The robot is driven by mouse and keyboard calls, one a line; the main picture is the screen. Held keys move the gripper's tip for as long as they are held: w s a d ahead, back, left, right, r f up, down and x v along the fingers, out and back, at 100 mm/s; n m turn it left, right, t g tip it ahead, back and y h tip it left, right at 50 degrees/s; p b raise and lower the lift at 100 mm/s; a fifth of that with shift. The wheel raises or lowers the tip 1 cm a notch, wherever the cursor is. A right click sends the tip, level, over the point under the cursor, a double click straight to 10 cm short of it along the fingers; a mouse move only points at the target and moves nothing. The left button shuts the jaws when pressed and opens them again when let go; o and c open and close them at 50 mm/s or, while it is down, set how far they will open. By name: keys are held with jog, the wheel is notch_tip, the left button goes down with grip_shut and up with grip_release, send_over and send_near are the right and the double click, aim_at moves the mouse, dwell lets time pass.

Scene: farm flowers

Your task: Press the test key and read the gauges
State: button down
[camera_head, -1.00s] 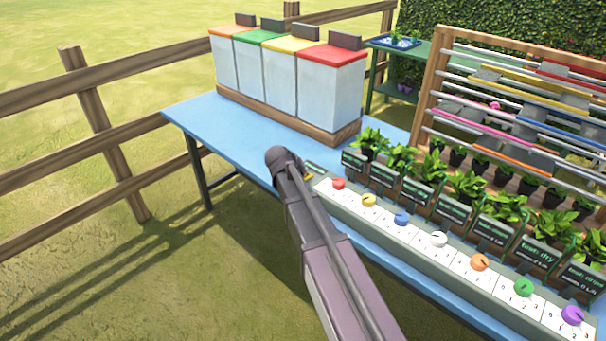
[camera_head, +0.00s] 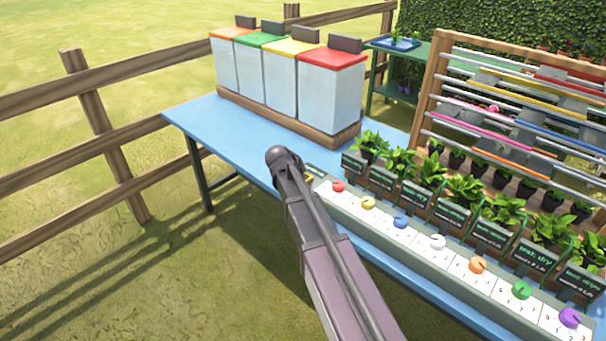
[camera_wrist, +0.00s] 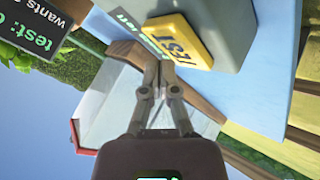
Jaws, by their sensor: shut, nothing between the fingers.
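The yellow key marked TEST (camera_wrist: 184,42) sits on a grey block in the wrist view. My gripper (camera_wrist: 160,64) is shut and empty, its fingertips close beside the key's edge; I cannot tell whether they touch. In the head view a sliver of the key (camera_head: 309,177) shows beside my arm, which hides my fingertips. The gauges are dark signs with green text in front of the plants. One sign reads "test: dry" (camera_head: 533,256) and the end one seems to read "test: drips" (camera_head: 580,280). The others are too small to read. A sign (camera_wrist: 35,32) in the wrist view starts with "test:".
A row of coloured dials on a white-topped panel (camera_head: 400,222) runs along the blue table (camera_head: 215,130). Lidded bins (camera_head: 332,85) stand at the table's back. A rack with coloured pipes (camera_head: 520,95) is at the right. A wooden fence (camera_head: 95,140) stands left.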

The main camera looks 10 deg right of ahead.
jog(key=shift+r, duration=0.2)
dwell(0.3)
jog(key=shift+r+p, duration=2.5)
jog(key=shift+p, duration=0.1)
jog(key=s+g+y+p, duration=0.5)
jog(key=s+g+y, duration=0.1)
jog(key=s, duration=2.2)
jog(key=shift+s+f+m+g, duration=0.2)
jog(key=shift+s+m+g, duration=0.1)
jog(key=shift+s+g, duration=0.1)
jog(key=shift+w+d, duration=0.1)
dwell(1.6)
